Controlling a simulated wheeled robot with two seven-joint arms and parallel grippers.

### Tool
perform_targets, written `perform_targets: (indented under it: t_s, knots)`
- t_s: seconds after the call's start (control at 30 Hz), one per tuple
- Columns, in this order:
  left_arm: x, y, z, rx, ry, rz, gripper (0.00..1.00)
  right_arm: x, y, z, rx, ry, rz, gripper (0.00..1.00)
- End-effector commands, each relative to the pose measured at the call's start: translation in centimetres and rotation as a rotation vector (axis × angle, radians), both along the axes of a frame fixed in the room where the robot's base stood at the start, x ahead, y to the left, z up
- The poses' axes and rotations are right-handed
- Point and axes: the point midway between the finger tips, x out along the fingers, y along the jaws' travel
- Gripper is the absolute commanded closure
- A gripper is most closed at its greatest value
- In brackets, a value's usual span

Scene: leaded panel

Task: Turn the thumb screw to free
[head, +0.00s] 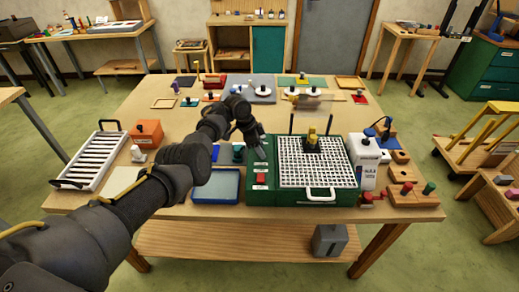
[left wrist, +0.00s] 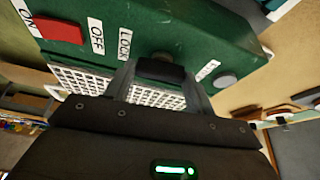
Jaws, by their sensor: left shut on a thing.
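The green machine (head: 315,195) with a white grid top stands at the right of the table. Its left panel shows in the left wrist view (left wrist: 160,25), with a red switch (left wrist: 60,29) between ON and OFF labels. My left gripper (head: 255,150) is over the far end of that panel. In the left wrist view its fingers (left wrist: 160,78) are shut on the dark thumb screw (left wrist: 160,70), beside the LOCK label (left wrist: 125,43). Another label (left wrist: 207,70) on the other side is too blurred to read. The fingers hide part of the screw. My right gripper is not in view.
A grey round knob (left wrist: 225,80) sits on the panel past the second label. A yellow-and-black piece (head: 311,141) stands on the grid.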

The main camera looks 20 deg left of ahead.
Motion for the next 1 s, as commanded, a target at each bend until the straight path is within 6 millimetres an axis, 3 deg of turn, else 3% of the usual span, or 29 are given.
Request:
perform_targets:
  t_s: [0.7,0.73,0.87,1.0]
  knots:
    - [0.06,0.09,0.02,0.001,-0.001,-0.071,0.68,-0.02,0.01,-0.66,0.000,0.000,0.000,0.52]
    - [0.06,0.10,0.01,0.001,0.000,-0.070,0.43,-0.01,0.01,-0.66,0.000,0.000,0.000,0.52]
    - [0.05,0.09,0.00,0.001,0.000,-0.070,0.26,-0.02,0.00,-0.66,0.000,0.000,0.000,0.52]
    - [0.05,0.07,-0.01,0.001,0.000,-0.070,0.24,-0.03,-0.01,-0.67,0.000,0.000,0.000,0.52]
